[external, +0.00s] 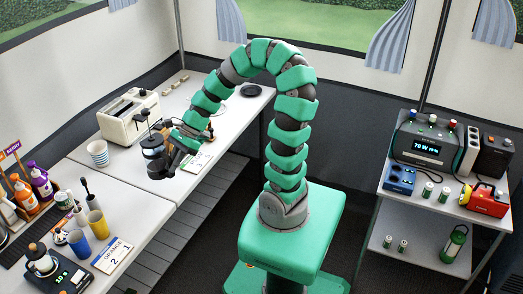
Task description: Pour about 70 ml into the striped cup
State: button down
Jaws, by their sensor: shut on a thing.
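The striped cup (97,153) is white with blue stripes and stands upright on the white counter, left of my gripper. My gripper (166,158) is at the end of the curved green arm, over the counter. It is shut on a dark jug (152,146), which looks like a glass press or carafe with a black top. The jug is to the right of the cup and apart from it. I cannot tell how much liquid is in the jug or the cup, nor whether the jug is clear of the counter.
A cream toaster (129,114) stands just behind the cup and jug. Bottles, a blue cup (78,242), a yellow cup (98,223) and a scale (45,265) fill the near-left counter. A black disc (250,90) lies at the far end.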

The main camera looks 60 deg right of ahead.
aim_at(145, 156)
jog(key=w+a, duration=0.1)
jog(key=w, duration=0.2)
jog(key=w+r+m+t+p, duration=0.1)
jog(key=w, duration=0.2)
jog(key=w+a+r+m+p, duration=0.1)
jog(key=w, duration=0.2)
jog(key=shift+a+r+h, duration=0.15)
jog(key=shift+a+h, duration=0.15)
jog(key=w+a+f+m+t+h+p, duration=0.1)
jog(key=w+a+m+t+h+p, duration=0.3)
jog(key=w+a, duration=1.3)
jog(key=shift+w+f+m+t+h+p, duration=0.45)
jog(key=shift+w+m+p, duration=1.1)
jog(key=shift+m+p, duration=1)
